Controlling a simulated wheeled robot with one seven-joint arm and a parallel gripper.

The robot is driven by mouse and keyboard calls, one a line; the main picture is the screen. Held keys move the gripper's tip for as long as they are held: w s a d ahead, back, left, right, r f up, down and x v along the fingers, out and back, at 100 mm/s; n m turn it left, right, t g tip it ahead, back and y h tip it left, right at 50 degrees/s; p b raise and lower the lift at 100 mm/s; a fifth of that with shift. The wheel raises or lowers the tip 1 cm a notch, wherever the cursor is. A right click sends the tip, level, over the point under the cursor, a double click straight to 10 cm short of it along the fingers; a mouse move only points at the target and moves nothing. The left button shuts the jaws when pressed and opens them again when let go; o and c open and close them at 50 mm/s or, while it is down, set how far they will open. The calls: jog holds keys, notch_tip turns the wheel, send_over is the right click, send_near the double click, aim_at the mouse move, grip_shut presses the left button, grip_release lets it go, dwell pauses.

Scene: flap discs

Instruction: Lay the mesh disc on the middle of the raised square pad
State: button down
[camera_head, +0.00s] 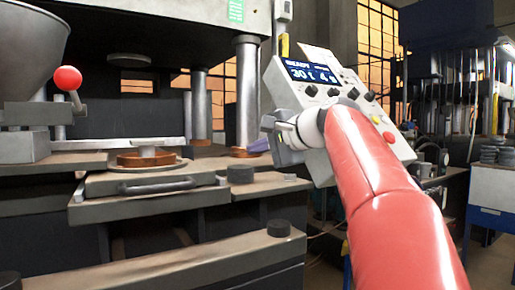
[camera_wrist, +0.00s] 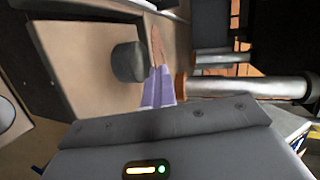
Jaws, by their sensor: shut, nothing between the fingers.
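My gripper (camera_head: 258,146) is at the right side of the press, close to the foot of a steel column. In the wrist view its purple fingers (camera_wrist: 157,88) are together, with nothing seen between them. A narrow brown tapered shape extends beyond them; I cannot tell whether it is part of the fingers. I cannot make out the mesh disc in either view. I cannot pick out the raised square pad with certainty. My red arm hides part of the area at the right.
A copper-coloured round mould (camera_head: 150,159) sits on the press plate. A black cylinder (camera_head: 240,173) stands near my gripper, also in the wrist view (camera_wrist: 128,62). A control panel (camera_head: 318,90) is behind my wrist. A blue-edged cabinet (camera_head: 493,190) with stacked discs stands far right.

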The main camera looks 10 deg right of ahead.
jog(key=shift+r, duration=1.3)
